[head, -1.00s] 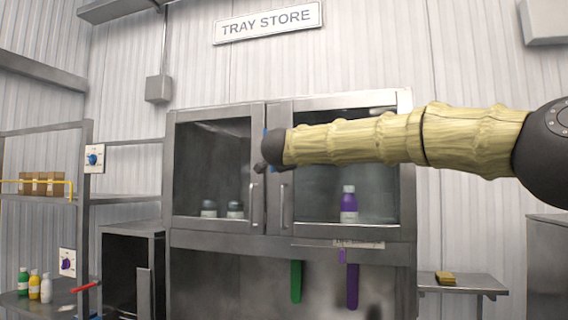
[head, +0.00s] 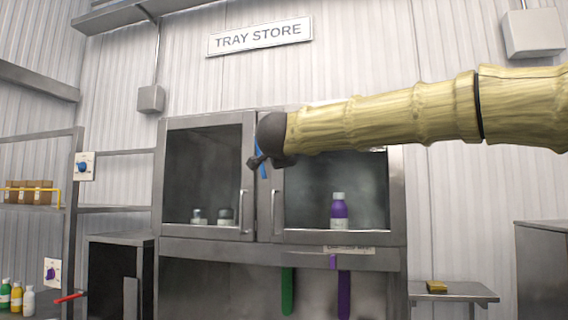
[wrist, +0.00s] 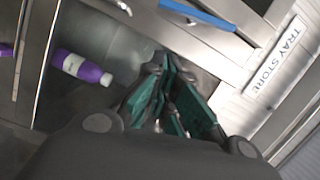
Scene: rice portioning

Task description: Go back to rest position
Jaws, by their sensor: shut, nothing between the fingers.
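My arm reaches in from the right in the head view, and my gripper (head: 262,162) is in front of the upper middle of a steel cabinet (head: 280,252). In the wrist view my gripper (wrist: 170,92) shows its green-lined fingers drawn together with nothing held between them. A blue handle-like strip (head: 263,162) shows right behind the gripper; it also shows in the wrist view (wrist: 198,14). My arm hides the top of the cabinet's right door.
Behind the cabinet's glass stand a purple bottle (head: 339,212) and two small jars (head: 225,215). A green strip (head: 288,290) and a purple strip (head: 344,294) hang below. A side shelf (head: 455,293) holds a yellow block (head: 436,286). Left shelving (head: 105,208) holds brown boxes (head: 30,192).

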